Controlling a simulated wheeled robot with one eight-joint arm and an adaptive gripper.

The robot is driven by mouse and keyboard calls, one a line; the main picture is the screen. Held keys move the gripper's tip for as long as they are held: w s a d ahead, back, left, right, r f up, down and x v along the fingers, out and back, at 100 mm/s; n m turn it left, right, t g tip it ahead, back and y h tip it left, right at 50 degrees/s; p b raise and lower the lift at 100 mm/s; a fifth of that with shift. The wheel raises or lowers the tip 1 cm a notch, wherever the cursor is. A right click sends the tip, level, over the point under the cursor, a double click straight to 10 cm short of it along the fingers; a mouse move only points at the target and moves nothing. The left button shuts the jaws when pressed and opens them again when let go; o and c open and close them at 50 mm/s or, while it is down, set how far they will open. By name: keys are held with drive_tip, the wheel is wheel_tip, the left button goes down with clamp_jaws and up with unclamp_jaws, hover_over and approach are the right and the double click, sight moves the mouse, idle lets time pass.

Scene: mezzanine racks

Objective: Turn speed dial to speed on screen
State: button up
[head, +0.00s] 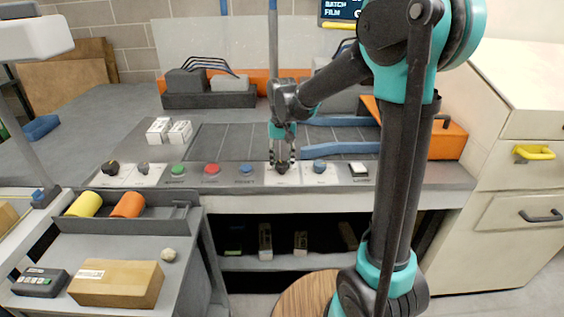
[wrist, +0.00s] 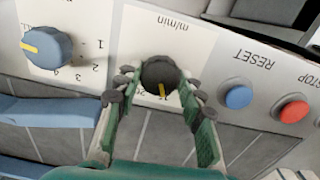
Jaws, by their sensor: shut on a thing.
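The speed dial (wrist: 160,73) is a black knob with a yellow pointer, on a white plate marked "m/min" in the wrist view. The pointer faces the bottom of that view, and the small scale numbers near it are partly covered and hard to read. My gripper (wrist: 158,88) has one finger on each side of the knob and is shut on it. In the head view my gripper (head: 282,160) points down onto the control strip. The screen (head: 340,10) is at the top edge, showing "BATCH" and "FILM"; the rest is cut off or behind my arm.
A blue dial (wrist: 47,47) with a numbered scale sits beside the speed dial. On its other side are a blue RESET button (wrist: 238,96) and a red STOP button (wrist: 293,110). A green button (head: 177,169) and black knobs (head: 110,167) are farther left on the strip.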

sight(282, 163)
drive_tip(key=n, duration=0.4)
drive_tip(key=shift+n, duration=2.2)
drive_tip(key=o, duration=1.2)
drive_tip(key=shift+c, duration=0.2)
drive_tip(key=shift+r, duration=0.1)
wheel_tip(282, 163, up, 12)
